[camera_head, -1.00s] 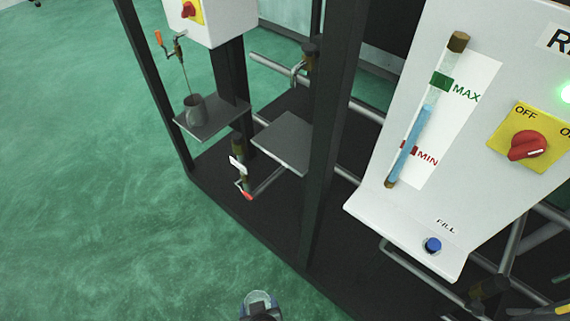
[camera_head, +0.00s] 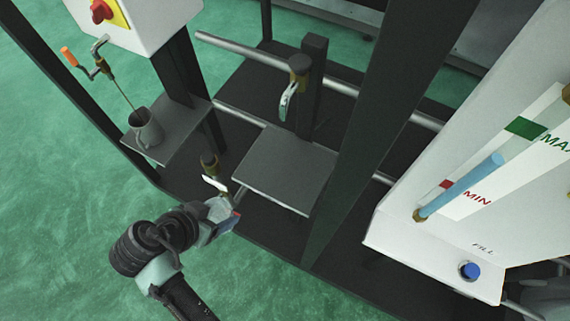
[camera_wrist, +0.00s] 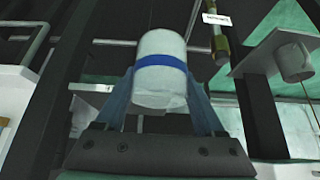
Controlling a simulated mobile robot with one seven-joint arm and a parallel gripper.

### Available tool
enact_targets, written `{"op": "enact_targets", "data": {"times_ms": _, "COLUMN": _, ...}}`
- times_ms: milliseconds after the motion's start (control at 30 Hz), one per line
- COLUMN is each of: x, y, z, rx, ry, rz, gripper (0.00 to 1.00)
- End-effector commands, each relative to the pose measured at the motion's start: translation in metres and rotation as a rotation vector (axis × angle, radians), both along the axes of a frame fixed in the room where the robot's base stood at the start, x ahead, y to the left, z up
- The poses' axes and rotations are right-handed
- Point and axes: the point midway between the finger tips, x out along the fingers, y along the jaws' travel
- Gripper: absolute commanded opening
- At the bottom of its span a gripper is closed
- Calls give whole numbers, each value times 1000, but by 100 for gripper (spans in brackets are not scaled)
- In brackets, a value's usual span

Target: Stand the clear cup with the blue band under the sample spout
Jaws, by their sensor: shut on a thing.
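The clear cup with the blue band (camera_wrist: 160,68) is between the two fingers of my gripper (camera_wrist: 160,100) in the wrist view. The gripper is shut on it. In the head view my gripper (camera_head: 224,216) reaches from the lower left, in front of the frame and short of a bare grey shelf (camera_head: 287,170). The cup there is small and partly hidden by the fingers. A curved metal spout (camera_head: 288,100) hangs from a brass fitting above that shelf. A second spout (camera_head: 118,88), with an orange handle, runs a thin stream into a grey mug.
The grey mug (camera_head: 147,128) stands on the left shelf (camera_head: 188,135). A brass valve with a white tag (camera_head: 211,167) is close to my gripper. A dark post (camera_head: 380,130) rises right of the bare shelf. A white gauge panel (camera_head: 420,240) stands further right.

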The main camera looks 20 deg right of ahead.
Motion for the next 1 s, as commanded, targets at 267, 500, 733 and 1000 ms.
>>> {"op": "enact_targets", "data": {"times_ms": 267, "x": 5, "y": 0, "z": 61, "rx": 4, "ry": -1, "rz": -335, "gripper": 18}}
{"op": "enact_targets", "data": {"times_ms": 500, "x": 11, "y": -23, "z": 65, "rx": 2, "ry": 3, "rz": -400, "gripper": 18}}
{"op": "enact_targets", "data": {"times_ms": 733, "x": 33, "y": -81, "z": 74, "rx": 1, "ry": 7, "rz": -397, "gripper": 18}}
{"op": "enact_targets", "data": {"times_ms": 1000, "x": 60, "y": -144, "z": 73, "rx": 1, "ry": 8, "rz": -393, "gripper": 18}}
